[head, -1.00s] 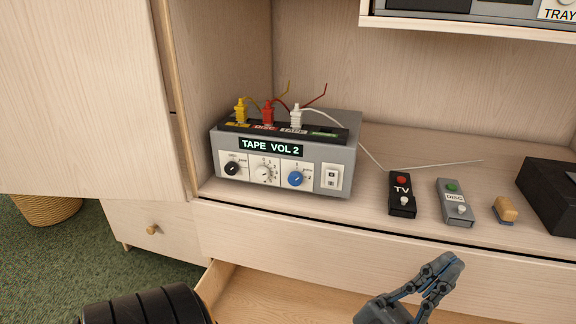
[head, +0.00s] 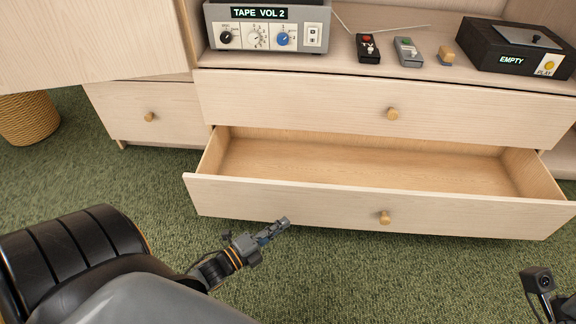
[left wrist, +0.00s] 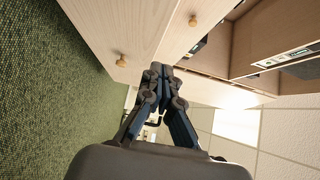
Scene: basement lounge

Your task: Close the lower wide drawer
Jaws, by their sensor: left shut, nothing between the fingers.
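The lower wide drawer (head: 290,196) is pulled well out, and its inside looks empty. Its front has one round wooden knob (head: 384,217). My left gripper (head: 284,223) is shut and empty, low in front of the drawer front, left of the knob; in the picture its tip lies just below the front's bottom edge. I cannot tell whether it touches. In the left wrist view the shut fingertips (left wrist: 161,70) point toward pale drawer fronts with two knobs, the nearer one (left wrist: 121,61) left of the fingers. My right gripper's fingers are not seen.
The upper wide drawer (head: 300,105) is shut above. A small drawer (head: 165,112) is shut at left. The shelf holds the tape unit (head: 268,38), two remotes and a black box (head: 515,50). A wicker basket (head: 28,118) stands far left. Green carpet (head: 370,275) in front is clear.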

